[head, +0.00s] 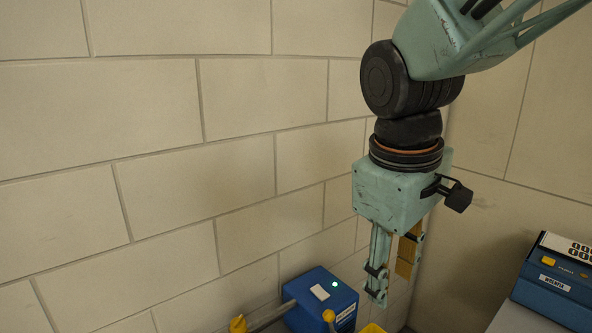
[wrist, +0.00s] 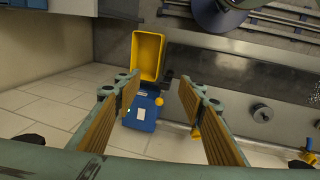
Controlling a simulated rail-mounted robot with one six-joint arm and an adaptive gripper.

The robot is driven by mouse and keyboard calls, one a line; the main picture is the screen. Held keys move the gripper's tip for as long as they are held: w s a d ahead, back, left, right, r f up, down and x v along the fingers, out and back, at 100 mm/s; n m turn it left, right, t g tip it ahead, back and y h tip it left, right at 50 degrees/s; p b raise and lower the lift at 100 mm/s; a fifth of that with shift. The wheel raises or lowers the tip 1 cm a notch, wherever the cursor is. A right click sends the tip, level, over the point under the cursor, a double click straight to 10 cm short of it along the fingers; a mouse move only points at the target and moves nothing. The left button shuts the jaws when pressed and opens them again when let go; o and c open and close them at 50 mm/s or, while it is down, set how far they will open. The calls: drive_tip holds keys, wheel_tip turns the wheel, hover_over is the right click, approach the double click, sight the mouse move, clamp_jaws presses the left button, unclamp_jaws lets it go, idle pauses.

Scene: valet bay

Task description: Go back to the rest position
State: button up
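My gripper (head: 392,280) hangs from my arm on the right side of the head view, fingers pointing down. In the wrist view my gripper (wrist: 166,108) shows its two fingers, with tan ribbed pads, spread wide apart. Nothing is between the pads. Below the gap lies a blue box (wrist: 137,115) with a white label, well beyond the fingertips. In the head view the blue box (head: 322,297) shows a lit green lamp and sits lower and to the left of my gripper. No rest position is marked in either view.
A yellow bin (wrist: 147,55) stands beside the blue box. A blue device with a keypad (head: 556,281) is at the right edge in the head view. A grey metal surface (wrist: 215,68) with a round dark part (wrist: 216,17) fills the wrist view's right. A block wall (head: 150,150) stands behind.

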drive_tip(key=s+d+f+m+t+b, duration=0.1)
drive_tip(key=s+m, duration=0.3)
drive_tip(key=s, duration=0.4)
drive_tip(key=s+d+f+m+t+y+b, duration=0.1)
drive_tip(key=s+d+m+b, duration=0.2)
drive_tip(key=s, duration=0.6)
drive_tip(key=shift+s+d+m+b, duration=0.15)
drive_tip(key=shift+d+m+b, duration=0.25)
drive_tip(key=shift+b, duration=0.25)
drive_tip(key=shift+w+f, duration=0.1)
drive_tip(key=shift+w, duration=0.1)
